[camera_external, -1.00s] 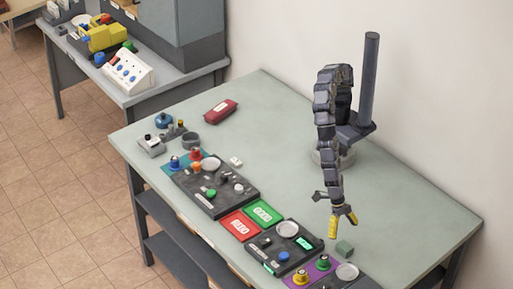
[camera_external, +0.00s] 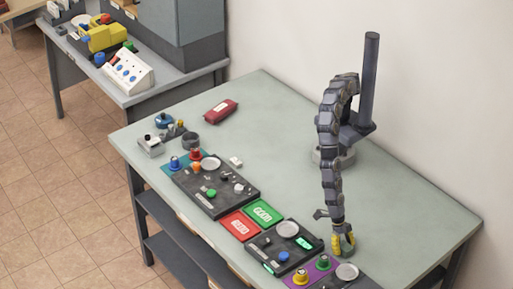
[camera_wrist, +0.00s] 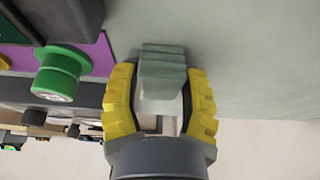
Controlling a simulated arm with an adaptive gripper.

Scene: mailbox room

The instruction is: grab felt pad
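A small grey-green block with a layered top, which looks like the felt pad (camera_wrist: 162,68), sits on the table between my fingers in the wrist view. My gripper (camera_external: 343,246) points down at the table's right front part, with its yellow fingers around the pad. In the wrist view my gripper (camera_wrist: 163,85) has one finger on each side of the pad, very close to its sides. The fingers look open, and firm contact is not clear. In the external view the fingers mostly hide the pad.
A purple plate (camera_external: 318,272) with a green knob (camera_wrist: 62,72) lies close to the left of my gripper. A dark control panel (camera_external: 270,262) and a white round dish (camera_external: 347,272) are nearby. The table behind and right of my gripper is clear.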

